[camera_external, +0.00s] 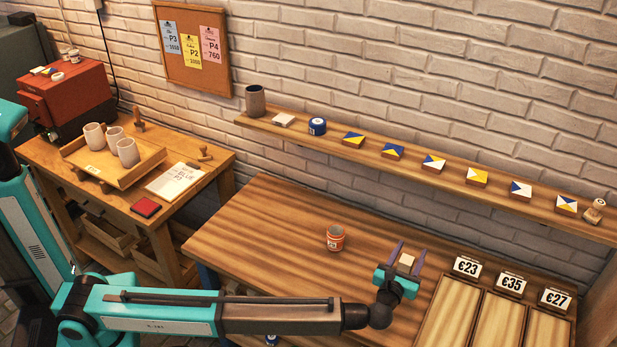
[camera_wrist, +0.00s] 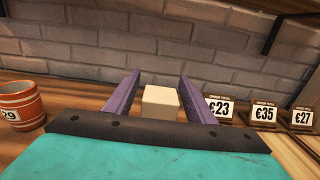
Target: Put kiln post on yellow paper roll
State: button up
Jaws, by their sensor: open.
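A small cream block (camera_external: 406,260), which looks like the kiln post, is at my gripper (camera_external: 407,258) above the wooden table. In the wrist view the block (camera_wrist: 160,104) sits between the two purple fingers of my gripper (camera_wrist: 160,92), with a gap on either side. The gripper is open. I cannot tell whether the block rests on the table. I cannot make out a yellow paper roll in either view.
An orange-banded cup (camera_external: 335,238) stands on the table left of my gripper. Price signs (camera_external: 467,266) and wooden compartments (camera_external: 490,325) lie to the right. A wall shelf (camera_external: 395,170) holds painted tiles. A side bench (camera_external: 120,205) holds cups on a tray.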

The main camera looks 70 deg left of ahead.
jog(key=v, duration=1.1)
jog(key=shift+s+d+b, duration=0.2)
jog(key=shift+d+b, duration=0.05)
jog(key=shift+b, duration=0.05)
